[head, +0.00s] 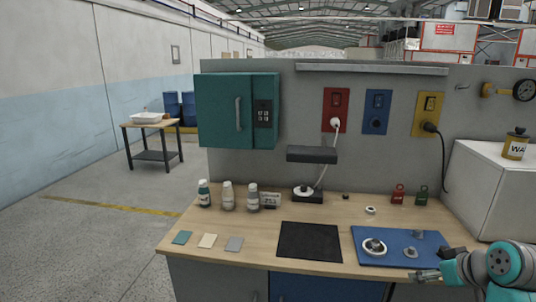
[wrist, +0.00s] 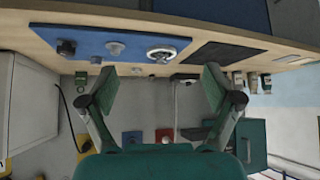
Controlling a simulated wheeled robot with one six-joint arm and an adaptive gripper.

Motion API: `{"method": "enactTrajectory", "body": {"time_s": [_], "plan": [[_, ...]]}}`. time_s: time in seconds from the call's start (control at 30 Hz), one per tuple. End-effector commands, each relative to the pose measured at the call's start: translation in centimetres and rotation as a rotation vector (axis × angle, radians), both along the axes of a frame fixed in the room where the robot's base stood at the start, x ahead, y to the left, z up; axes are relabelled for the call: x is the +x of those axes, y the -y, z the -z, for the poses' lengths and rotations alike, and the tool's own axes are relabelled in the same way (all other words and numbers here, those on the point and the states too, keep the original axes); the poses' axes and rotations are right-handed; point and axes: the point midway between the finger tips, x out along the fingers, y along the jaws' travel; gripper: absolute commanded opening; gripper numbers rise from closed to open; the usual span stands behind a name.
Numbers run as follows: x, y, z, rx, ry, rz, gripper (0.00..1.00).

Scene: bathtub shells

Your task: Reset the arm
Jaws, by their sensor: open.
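My gripper (head: 437,265) is at the lower right of the head view, by the front right of the workbench (head: 205,262). In the wrist view, which looks upside down, my gripper (wrist: 160,84) has its two fingers spread wide apart with nothing between them. The blue mat (head: 395,234) lies just left of and beyond the gripper. On it are a white-rimmed round part (head: 374,246) and small grey parts (head: 411,252). The mat also shows in the wrist view (wrist: 105,40). My gripper appears apart from all of these.
A black mat (head: 309,241) lies mid-bench, with coloured tiles (head: 208,240) and bottles (head: 228,195) to its left. A grey box (head: 492,185) stands at the right. A teal cabinet (head: 222,110) and coloured socket plates (head: 377,112) are on the back panel. Floor at left is open.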

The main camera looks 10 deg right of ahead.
Motion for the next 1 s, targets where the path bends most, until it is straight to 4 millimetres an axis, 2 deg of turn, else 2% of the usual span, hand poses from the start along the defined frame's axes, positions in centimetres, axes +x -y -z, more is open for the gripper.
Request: {"method": "enactTrajectory", "body": {"time_s": [0.37, 0.57, 0.77, 1.0], "plan": [[0.1, -1.8, 3.3, 0.018, 0.027, 0.02, 0.9], [-0.1, -3.5, 6.1, 0.031, 0.052, 0.037, 0.9], [-0.9, -6.1, 10.2, 0.049, 0.086, 0.065, 0.9], [-3.8, -10.4, 16.3, 0.064, 0.145, 0.111, 0.9]]}}
